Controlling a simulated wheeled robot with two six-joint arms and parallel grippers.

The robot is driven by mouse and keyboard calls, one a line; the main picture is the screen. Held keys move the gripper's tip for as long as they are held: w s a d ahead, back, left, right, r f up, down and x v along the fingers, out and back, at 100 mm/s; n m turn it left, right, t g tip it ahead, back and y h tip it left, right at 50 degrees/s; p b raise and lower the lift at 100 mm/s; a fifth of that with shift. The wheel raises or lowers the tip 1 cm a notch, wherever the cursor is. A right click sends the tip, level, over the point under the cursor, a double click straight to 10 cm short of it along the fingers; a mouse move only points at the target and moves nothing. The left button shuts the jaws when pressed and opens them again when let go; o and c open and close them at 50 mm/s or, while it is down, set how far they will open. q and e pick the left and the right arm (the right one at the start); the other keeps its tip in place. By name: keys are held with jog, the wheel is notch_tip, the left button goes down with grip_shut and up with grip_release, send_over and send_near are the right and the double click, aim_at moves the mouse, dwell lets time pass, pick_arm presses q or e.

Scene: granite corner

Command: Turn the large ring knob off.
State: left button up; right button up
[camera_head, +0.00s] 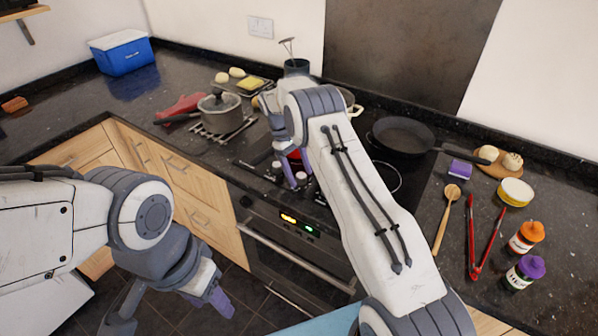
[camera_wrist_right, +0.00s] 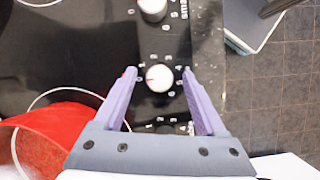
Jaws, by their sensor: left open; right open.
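A round pale knob (camera_wrist_right: 158,78) with a small red mark on its left side sits on the black hob in the right wrist view. My right gripper (camera_wrist_right: 159,73) is open, with its purple fingertips on either side of this knob and visible gaps to it. A second pale knob (camera_wrist_right: 152,8) is at the top edge of that view. In the head view, pale knobs (camera_head: 277,167) show near the hob's front edge beside my right gripper (camera_head: 294,180). I cannot tell which knob is the large ring's. My left gripper (camera_head: 170,300) is open and empty, low in front of the cabinets.
A red pot (camera_wrist_right: 45,150) stands close beside my right gripper. A lidded saucepan (camera_head: 220,112) is at the left and a black frying pan (camera_head: 402,135) at the back right. Red tongs (camera_head: 482,240), a wooden spoon (camera_head: 445,220) and jars (camera_head: 524,272) lie right of the hob.

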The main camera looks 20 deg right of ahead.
jog(key=shift+r, duration=0.1)
jog(key=shift+w+a+r, duration=0.1)
jog(key=shift+w+r, duration=0.1)
jog(key=shift+r, duration=0.05)
jog(key=b+v, duration=0.1)
jog(key=v, duration=0.3)
jog(key=shift+w+a+r, duration=0.1)
jog(key=shift+r, duration=0.15)
jog(key=p+v, duration=0.1)
jog(key=v, duration=0.4)
